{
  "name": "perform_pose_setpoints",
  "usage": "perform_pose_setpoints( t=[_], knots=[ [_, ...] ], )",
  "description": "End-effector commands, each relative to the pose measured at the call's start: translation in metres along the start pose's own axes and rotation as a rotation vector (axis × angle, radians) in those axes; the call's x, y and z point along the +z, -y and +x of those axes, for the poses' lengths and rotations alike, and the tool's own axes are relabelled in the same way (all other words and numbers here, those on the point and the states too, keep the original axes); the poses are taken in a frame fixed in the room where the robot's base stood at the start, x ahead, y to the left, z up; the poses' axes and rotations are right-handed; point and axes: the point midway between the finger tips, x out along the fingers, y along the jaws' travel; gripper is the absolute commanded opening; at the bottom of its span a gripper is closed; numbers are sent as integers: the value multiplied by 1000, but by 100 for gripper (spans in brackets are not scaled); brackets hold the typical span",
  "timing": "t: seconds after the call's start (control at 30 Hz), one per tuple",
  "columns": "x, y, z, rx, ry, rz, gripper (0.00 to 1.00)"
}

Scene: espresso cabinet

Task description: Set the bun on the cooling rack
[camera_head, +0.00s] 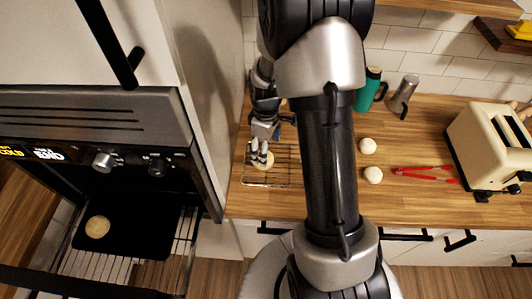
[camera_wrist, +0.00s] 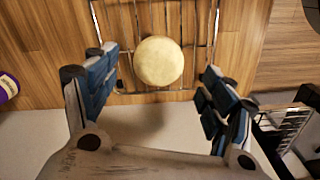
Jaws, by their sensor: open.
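A round pale bun (camera_head: 265,164) lies on the wire cooling rack (camera_head: 285,182) on the wooden counter. In the wrist view the bun (camera_wrist: 158,61) rests on the bars of the rack (camera_wrist: 203,25), near one edge. My gripper (camera_head: 261,156) is over the rack, pointing down at the bun. In the wrist view my gripper (camera_wrist: 157,78) is open, with one finger on each side of the bun and gaps between. Part of the rack is hidden behind my arm in the head view.
Another bun (camera_head: 97,227) lies on a dark tray (camera_head: 140,235) in the open oven. The tall cabinet side (camera_head: 208,80) is left of the rack.

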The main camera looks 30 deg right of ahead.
Motion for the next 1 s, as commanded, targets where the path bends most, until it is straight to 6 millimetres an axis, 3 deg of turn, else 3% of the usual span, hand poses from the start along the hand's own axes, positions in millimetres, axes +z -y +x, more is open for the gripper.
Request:
perform_pose_setpoints(
  t=[0.1,0.43,0.57,0.8,1.0],
  knots=[
    [-1,-1,-29,3,-2,0,76],
    [-1,2,-69,4,-3,6,76],
    [-4,15,-102,34,-27,52,76],
    [6,83,-197,112,-129,251,76],
    [34,148,-248,147,-242,431,76]
  ],
)
